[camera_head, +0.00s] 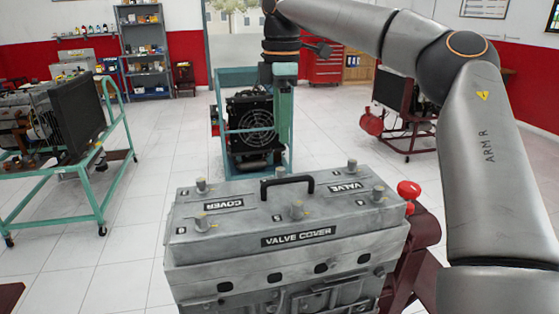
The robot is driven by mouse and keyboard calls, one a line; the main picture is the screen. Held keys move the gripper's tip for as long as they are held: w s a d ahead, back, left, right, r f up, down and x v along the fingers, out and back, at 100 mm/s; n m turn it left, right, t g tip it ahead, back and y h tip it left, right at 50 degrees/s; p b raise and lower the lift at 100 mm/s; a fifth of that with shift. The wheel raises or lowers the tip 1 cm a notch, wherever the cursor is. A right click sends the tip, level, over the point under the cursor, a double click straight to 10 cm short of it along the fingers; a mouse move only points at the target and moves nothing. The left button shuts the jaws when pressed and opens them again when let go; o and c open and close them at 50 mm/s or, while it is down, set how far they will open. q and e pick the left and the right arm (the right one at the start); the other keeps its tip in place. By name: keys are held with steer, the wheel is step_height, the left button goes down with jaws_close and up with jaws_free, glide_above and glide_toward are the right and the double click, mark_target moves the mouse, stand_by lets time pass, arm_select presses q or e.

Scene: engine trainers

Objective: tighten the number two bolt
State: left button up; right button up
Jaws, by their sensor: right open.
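The grey valve cover (240,240) sits on an engine block in front of me, with "VALVE COVER" on its front face. Several upright bolts stand on its top: back left (201,185), front left (201,221), front middle (297,209), back middle (281,171), back right (352,166) and front right (378,194). Small dark tags lie near them, but I cannot read which is number two. My right gripper (285,72) is open, beyond and above the cover's back edge, apart from the bolts; its fingers are hard to make out against the teal frame. My left gripper is not in view.
A black handle (287,181) rises from the cover's top. A red knob (408,190) stands at its right edge. A teal-framed radiator trainer (252,125) stands behind, another engine on a teal stand (100,200) at left. White tiled floor lies between.

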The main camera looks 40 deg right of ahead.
mark_target(281, 169)
step_height(281, 169, down, 8)
steer(key=shift+w+f, duration=0.1)
steer(key=shift+f, duration=0.15)
jaws_close()
stand_by(0.5)
